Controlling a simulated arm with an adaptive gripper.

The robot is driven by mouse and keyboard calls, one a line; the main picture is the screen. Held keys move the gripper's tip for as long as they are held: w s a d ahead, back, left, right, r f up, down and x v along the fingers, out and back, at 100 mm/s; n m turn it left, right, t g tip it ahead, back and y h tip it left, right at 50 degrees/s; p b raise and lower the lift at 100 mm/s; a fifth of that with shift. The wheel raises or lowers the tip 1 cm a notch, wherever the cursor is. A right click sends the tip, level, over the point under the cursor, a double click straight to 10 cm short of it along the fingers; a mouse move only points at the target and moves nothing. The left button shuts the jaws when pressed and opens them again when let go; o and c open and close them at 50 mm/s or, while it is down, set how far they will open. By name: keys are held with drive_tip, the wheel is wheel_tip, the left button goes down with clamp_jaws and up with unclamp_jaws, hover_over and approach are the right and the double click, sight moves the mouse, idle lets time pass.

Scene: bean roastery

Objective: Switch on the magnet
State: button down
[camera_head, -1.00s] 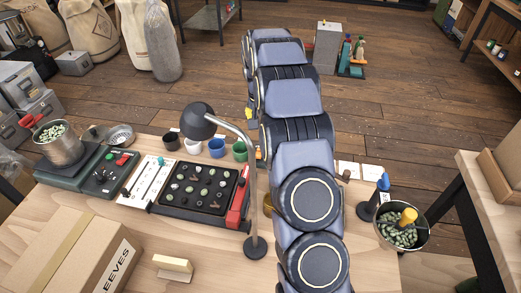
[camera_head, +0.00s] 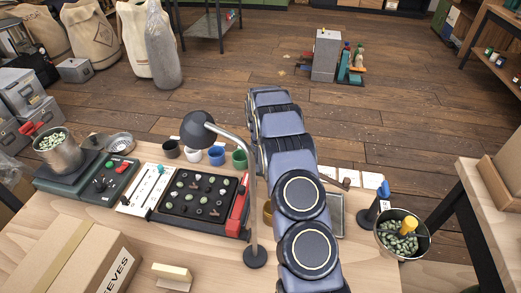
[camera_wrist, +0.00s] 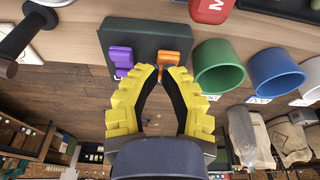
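In the wrist view a dark panel (camera_wrist: 130,38) carries a purple lever (camera_wrist: 121,58) and an orange lever (camera_wrist: 176,58). Lettering on the panel is mostly covered. My gripper (camera_wrist: 161,72) has yellow fingers whose tips come close together just in front of the panel, beside the orange lever. I cannot tell whether a tip touches it. No object shows held between the fingers. In the head view my arm hides the gripper and this panel. A red part with a white letter M (camera_wrist: 211,9) shows at the top of the wrist view. I cannot read which lever belongs to the magnet.
Green (camera_wrist: 219,66) and blue (camera_wrist: 275,72) cups stand right of the panel. In the head view a lamp (camera_head: 198,130), a black tray with beans (camera_head: 205,195), a cardboard box (camera_head: 65,260) and a bean pot (camera_head: 402,240) crowd the table. A grey machine (camera_head: 326,55) stands beyond on the floor.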

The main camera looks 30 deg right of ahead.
drive_tip(key=shift+f, duration=0.1)
drive_tip(key=shift+s+a+f, duration=0.2)
drive_tip(key=shift+a+f, duration=0.1)
drive_tip(key=shift+f, duration=0.3)
drive_tip(key=shift+d+r, duration=0.1)
drive_tip(key=shift+r, duration=0.05)
drive_tip(key=shift+w, duration=0.1)
drive_tip(key=shift+w+d+r, duration=0.25)
drive_tip(key=shift+w+d, duration=0.25)
drive_tip(key=shift+d, duration=0.05)
drive_tip(key=shift+r, duration=0.25)
drive_tip(key=r, duration=0.4)
drive_tip(key=shift+s+a+r, duration=0.1)
drive_tip(key=shift+s+a, duration=0.25)
drive_tip(key=s+a+r, duration=0.3)
drive_tip(key=r, duration=0.4)
drive_tip(key=shift+s+a+r, duration=0.3)
drive_tip(key=shift+r, duration=0.1)
